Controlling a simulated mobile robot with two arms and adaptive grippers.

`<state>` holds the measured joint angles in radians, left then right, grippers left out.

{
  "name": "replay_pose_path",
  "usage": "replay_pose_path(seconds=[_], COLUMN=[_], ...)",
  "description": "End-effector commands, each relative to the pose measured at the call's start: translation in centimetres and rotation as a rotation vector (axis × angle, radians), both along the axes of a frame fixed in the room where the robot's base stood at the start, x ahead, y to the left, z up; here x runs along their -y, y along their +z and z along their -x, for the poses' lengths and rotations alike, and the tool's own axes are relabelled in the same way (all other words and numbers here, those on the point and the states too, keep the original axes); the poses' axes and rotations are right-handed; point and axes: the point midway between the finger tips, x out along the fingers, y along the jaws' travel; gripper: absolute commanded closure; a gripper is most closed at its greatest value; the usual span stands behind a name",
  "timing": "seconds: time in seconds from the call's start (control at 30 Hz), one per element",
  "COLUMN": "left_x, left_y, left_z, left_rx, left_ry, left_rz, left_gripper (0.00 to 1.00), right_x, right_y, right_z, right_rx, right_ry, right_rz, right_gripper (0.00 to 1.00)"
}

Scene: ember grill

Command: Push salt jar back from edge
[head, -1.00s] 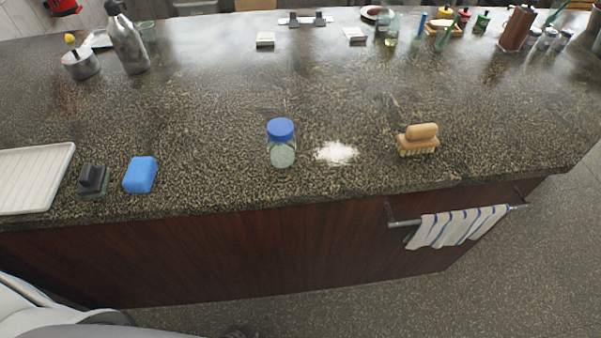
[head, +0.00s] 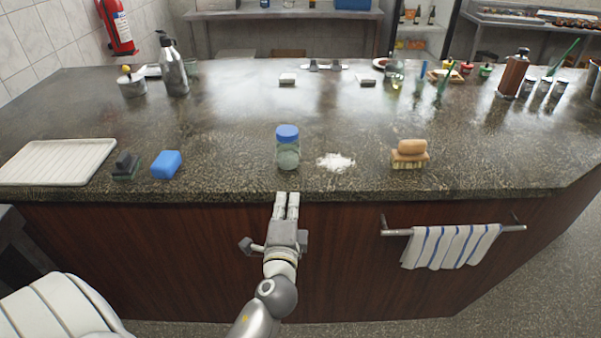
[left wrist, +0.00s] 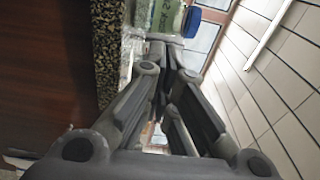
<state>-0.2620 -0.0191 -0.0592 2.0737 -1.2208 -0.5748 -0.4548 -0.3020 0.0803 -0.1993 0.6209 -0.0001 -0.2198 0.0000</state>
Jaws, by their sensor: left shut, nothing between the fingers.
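The salt jar (head: 288,150), a clear jar with a blue lid and pale contents, stands upright near the front edge of the dark speckled counter (head: 230,120). A spill of white salt (head: 336,162) lies just to its right. My left gripper (head: 287,196) is shut and empty. In the head view its fingertips point at the jar from the front, at the counter edge. In the left wrist view, the jar (left wrist: 150,20) shows just beyond the fingertips (left wrist: 160,45); I cannot tell whether they touch it. My right gripper is out of view.
A blue sponge (head: 166,164), a dark scrubber (head: 126,166) and a white ribbed tray (head: 60,160) lie to the left. A wooden brush (head: 409,155) lies to the right. A striped towel (head: 450,246) hangs from the counter front.

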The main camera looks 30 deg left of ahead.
Motion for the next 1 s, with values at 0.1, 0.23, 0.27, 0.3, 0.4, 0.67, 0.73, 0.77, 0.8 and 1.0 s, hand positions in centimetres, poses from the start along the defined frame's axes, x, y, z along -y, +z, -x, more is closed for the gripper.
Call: replay_pose_path(seconds=[0.1, 0.23, 0.27, 0.3, 0.4, 0.67, 0.73, 0.77, 0.8, 1.0], left_x=[-0.8, -2.0, -2.3, -2.7, -3.7, -5.5, -5.8, -5.9, -6.0, -6.2], left_y=[0.3, 0.4, 0.5, 0.4, 0.3, 0.2, 0.1, 0.1, 0.0, -0.1], left_z=[-1.5, -3.9, -4.6, -5.3, -7.2, -10.7, -11.3, -11.5, -11.6, -12.0], left_rx=[0.001, 0.001, 0.001, 0.001, 0.000, -0.001, -0.001, -0.001, -0.001, -0.001], left_ry=[-0.001, -0.001, -0.001, -0.003, -0.001, -0.002, -0.002, -0.002, -0.003, -0.003], left_rz=[0.000, 0.000, 0.000, 0.000, 0.001, 0.003, 0.002, 0.003, 0.004, 0.004], left_gripper=[1.00, 1.00, 1.00, 1.00, 1.00, 1.00, 1.00, 1.00, 1.00, 1.00], right_x=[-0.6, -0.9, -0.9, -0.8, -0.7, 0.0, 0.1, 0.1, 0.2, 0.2], right_y=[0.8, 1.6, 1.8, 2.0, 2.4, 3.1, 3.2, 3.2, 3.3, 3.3], right_z=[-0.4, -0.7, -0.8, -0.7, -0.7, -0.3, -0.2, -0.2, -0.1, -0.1], right_rx=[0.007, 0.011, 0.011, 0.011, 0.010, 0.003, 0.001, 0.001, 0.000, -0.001], right_ry=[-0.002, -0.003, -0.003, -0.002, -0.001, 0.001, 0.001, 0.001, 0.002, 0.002], right_rz=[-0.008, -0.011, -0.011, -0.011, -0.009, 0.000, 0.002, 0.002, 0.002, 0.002], right_gripper=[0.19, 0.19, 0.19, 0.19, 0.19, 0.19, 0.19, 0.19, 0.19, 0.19])
